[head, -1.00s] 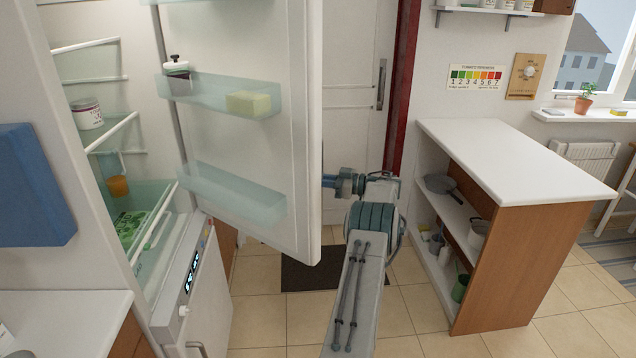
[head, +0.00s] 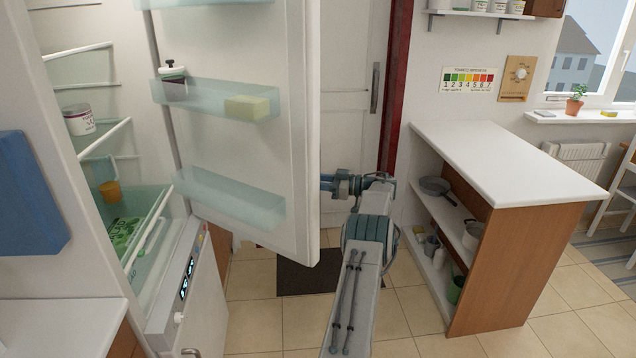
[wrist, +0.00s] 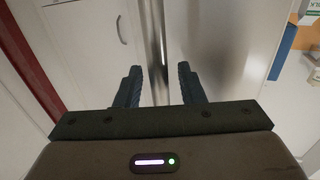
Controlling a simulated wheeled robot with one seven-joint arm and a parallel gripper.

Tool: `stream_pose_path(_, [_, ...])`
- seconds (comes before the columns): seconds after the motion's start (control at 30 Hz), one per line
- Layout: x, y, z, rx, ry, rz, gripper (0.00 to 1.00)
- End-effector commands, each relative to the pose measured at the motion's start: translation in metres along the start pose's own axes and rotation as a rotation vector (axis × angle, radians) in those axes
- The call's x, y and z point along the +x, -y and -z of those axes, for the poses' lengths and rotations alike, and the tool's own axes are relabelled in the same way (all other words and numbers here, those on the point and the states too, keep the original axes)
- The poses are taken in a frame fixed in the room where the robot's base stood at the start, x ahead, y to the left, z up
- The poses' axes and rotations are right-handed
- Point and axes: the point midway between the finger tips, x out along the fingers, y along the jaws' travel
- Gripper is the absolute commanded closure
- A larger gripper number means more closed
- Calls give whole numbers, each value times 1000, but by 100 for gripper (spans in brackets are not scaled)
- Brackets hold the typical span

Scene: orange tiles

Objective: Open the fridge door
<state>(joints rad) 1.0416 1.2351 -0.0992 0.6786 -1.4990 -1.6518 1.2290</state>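The fridge door (head: 235,140) stands wide open in the head view, its shelved inner side facing me. The fridge interior (head: 85,160) is exposed at left. My gripper (head: 326,183) is just beyond the door's free edge, on the outer side, with its fingertips partly hidden. In the wrist view, a vertical metal bar, apparently the door handle (wrist: 155,45), runs between the fingers of my gripper (wrist: 160,75). The fingers are apart, with gaps visible on both sides of the bar. The door's shiny outer face (wrist: 215,50) lies to the right.
A white-topped shelf unit (head: 500,165) stands right of my arm. A closed white room door (head: 345,120) with a red frame is behind. A dark mat (head: 300,278) lies on the tiled floor. A counter (head: 60,325) is at front left. Floor between fridge and shelf unit is mostly clear.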

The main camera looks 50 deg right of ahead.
Motion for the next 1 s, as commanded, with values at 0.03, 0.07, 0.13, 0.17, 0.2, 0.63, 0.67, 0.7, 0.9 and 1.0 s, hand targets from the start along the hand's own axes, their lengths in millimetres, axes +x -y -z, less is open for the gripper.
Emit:
stream_pose_path(0.03, [0,0,0,0,0,0,65])
stream_pose_path(0.07, [-1,0,0,0,0,-1,65])
stream_pose_path(0.13, [-1,0,0,0,1,-1,65])
stream_pose_path(0.17, [-1,0,0,0,1,-1,65])
stream_pose_path(0.2, [-2,0,-1,0,1,-2,65])
stream_pose_path(0.63, [-74,-1,-4,-1,3,-5,65])
stream_pose_path(0.67, [-82,-1,-4,-2,2,-5,65])
stream_pose_path(0.7, [-91,0,-4,-2,2,-4,65])
stream_pose_path(0.9, [-118,-1,1,-1,2,-4,65])
stream_pose_path(1.0, [-124,-2,2,-1,1,-5,65])
